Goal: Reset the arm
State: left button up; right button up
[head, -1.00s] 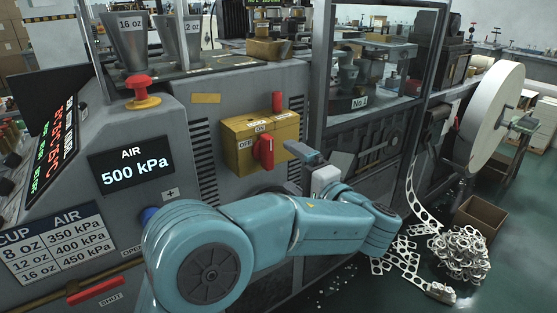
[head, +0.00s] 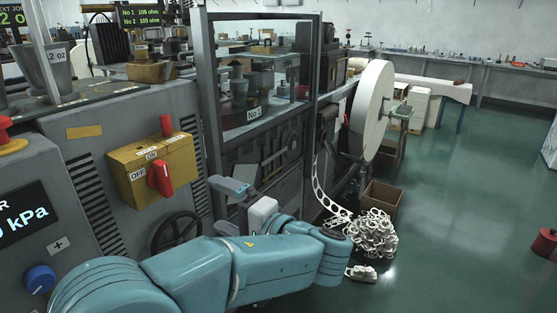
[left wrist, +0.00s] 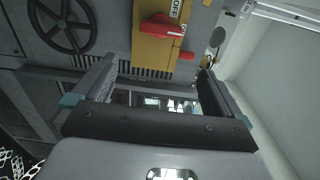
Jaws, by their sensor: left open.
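My left arm comes in from the lower left in the head view, its blue links bent across the front of the machine. The left gripper (head: 232,188) is up in front of the machine, to the right of the yellow switch box (head: 152,168) and apart from it. In the left wrist view the two fingers of the left gripper (left wrist: 156,88) are spread with nothing between them. The yellow box shows beyond them with its red handle (left wrist: 162,27). My right gripper is in neither view.
A black handwheel (head: 176,232) sits below the yellow box, partly behind my arm. A glazed frame stands behind the gripper. A large white paper roll (head: 372,110), a cardboard box (head: 383,200) and a scrap heap (head: 366,236) are to the right.

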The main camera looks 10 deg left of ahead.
pick_arm(q)
jog(key=s+f+m+g+h+p, duration=0.2)
jog(key=f+m+h, duration=0.15)
jog(key=f, duration=0.85)
jog(key=s+f+m+g+h+p, duration=0.25)
jog(key=f+h, duration=0.25)
jog(key=f, duration=0.8)
jog(key=s+d+f+n+g+h+p, duration=0.1)
jog(key=s+d+f+n+h+p, duration=0.2)
jog(key=s+f+n+h, duration=0.3)
jog(key=s+d+f+n+g+h+p, duration=0.1)
jog(key=s+d+f+n+h+p, duration=0.3)
jog(key=s, duration=0.9)
notch_tip(320, 180, down, 2)
jog(key=n+h, duration=0.2)
jog(key=shift+d+f+n, duration=0.2)
jog(key=shift+d+n, duration=0.1)
jog(key=c, duration=0.9)
jog(key=shift+c, duration=0.9)
jog(key=shift+a, duration=0.2)
